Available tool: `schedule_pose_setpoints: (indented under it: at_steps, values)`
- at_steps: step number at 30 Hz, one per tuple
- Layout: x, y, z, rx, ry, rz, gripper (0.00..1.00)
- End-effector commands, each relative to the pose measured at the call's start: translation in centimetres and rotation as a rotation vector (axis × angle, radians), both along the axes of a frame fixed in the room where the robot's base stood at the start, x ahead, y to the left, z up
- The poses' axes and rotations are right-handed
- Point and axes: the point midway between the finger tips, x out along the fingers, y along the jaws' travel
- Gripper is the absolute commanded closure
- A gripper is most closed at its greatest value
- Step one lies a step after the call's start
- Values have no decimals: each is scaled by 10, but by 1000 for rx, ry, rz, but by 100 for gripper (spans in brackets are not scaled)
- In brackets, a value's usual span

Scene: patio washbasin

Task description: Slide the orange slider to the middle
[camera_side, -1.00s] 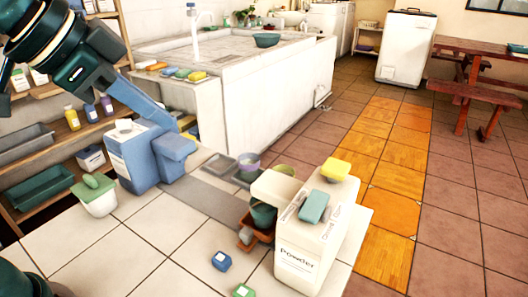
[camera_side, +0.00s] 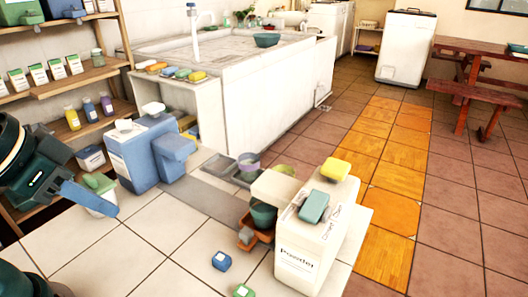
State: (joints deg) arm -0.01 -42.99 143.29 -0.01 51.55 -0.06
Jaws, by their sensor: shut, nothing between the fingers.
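A small orange-brown piece (camera_side: 247,236) sits low beside a teal bowl (camera_side: 263,214), at the left of the white powder box. It is the only small orange part I make out, and I cannot tell for certain that it is the slider. Its track or end stops are not clear, as the box and bowl hide part of it. My gripper (camera_side: 112,210) is at the left, its blue fingers shut and empty. It is in front of the white tub with the green lid and well apart from the orange piece.
A white powder box (camera_side: 303,258) carries a teal bar (camera_side: 314,206) and a yellow bar (camera_side: 334,169). A blue box (camera_side: 138,160) stands behind my gripper, near the shelves (camera_side: 85,75). A small blue block (camera_side: 221,260) lies on the tiles. The pale tiles between are mostly clear.

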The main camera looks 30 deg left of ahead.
Motion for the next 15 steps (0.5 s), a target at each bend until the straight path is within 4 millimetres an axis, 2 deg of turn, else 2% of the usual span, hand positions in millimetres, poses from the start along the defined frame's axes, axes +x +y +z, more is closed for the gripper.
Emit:
schedule_pose_setpoints:
  at_steps: [14,15]
  values:
    - [0,0,0,0,0,-1,100]
    - [0,0,0,0,0,0,85]
